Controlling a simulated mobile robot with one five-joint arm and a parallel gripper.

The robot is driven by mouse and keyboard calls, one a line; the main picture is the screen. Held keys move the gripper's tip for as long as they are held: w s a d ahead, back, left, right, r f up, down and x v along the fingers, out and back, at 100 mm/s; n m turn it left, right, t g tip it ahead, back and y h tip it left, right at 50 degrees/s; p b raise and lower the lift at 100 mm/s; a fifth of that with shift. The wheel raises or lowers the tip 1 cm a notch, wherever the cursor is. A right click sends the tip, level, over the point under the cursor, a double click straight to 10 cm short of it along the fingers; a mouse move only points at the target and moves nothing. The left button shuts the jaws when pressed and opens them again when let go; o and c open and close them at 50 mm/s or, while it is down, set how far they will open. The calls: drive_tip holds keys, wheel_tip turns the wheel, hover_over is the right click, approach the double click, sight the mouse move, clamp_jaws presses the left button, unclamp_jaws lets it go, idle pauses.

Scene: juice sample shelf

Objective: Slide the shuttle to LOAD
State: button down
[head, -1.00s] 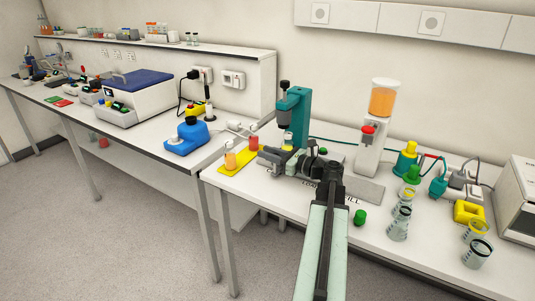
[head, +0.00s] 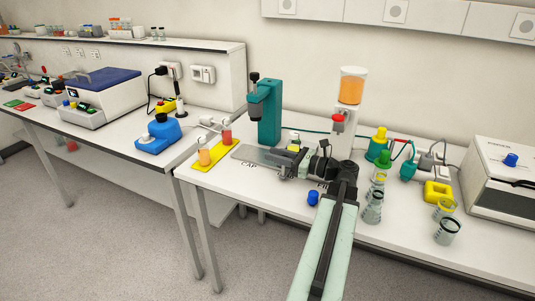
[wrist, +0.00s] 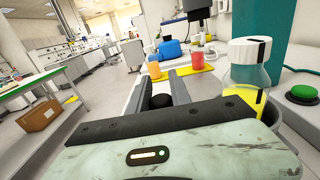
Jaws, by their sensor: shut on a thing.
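My gripper (head: 302,168) is over the middle of the shuttle's flat grey rail plate (head: 252,154). In the wrist view its fingers (wrist: 158,90) are closed around a black knob (wrist: 160,101), the shuttle's handle. A bottle of yellow liquid with a white lid (wrist: 250,62) stands beside the fingers; it also shows behind my gripper in the head view (head: 294,144). The CAP label (head: 247,166) is clear at the plate's left, and part of the FILL label (head: 322,188) shows at the right. The LOAD label is hidden around my gripper.
A teal press (head: 268,112) stands behind the plate's left part, and a dispenser with orange liquid (head: 350,88) behind its right. A yellow tray (head: 212,152) holds two bottles at the left. A small blue round piece (head: 312,197) lies in front. Glass beakers (head: 446,232) stand right.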

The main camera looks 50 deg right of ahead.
drive_tip(key=c, duration=1.2)
unclamp_jaws()
drive_tip(key=shift+o, duration=0.2)
